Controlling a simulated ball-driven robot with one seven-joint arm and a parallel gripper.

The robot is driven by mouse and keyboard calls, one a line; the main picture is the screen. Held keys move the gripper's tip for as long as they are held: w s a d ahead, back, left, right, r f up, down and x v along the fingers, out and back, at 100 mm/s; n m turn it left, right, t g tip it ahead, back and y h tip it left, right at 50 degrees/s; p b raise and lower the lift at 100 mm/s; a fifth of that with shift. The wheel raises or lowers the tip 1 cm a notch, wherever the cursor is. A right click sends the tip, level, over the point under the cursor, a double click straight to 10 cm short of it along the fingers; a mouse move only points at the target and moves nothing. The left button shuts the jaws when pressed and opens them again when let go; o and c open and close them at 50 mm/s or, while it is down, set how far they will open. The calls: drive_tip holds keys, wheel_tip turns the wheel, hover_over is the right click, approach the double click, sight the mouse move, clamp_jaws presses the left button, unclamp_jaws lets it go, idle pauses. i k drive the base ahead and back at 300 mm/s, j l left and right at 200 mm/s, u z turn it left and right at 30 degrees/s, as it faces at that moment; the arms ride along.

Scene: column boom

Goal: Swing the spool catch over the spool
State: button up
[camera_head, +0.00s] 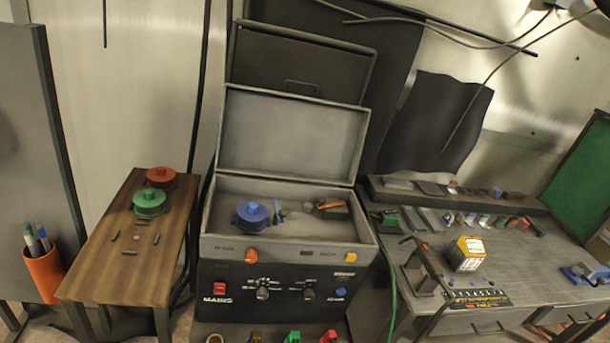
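A blue spool (251,216) with a knob on top sits at the left inside the open grey machine (230,245). Farther right in the machine is a dark part with an orange-red bar (329,205). The machine's lid (290,135) stands open at the back. My gripper is not in this view.
A wooden side table (95,280) at left holds a green spool (151,203) and a red spool (160,178). An orange pen cup (44,274) stands beside it. A grey workbench (530,265) at right carries a yellow box (466,254) and small parts. A green cable (391,270) hangs between.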

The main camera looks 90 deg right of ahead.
sight(281, 214)
drive_tip(key=z, duration=2.05)
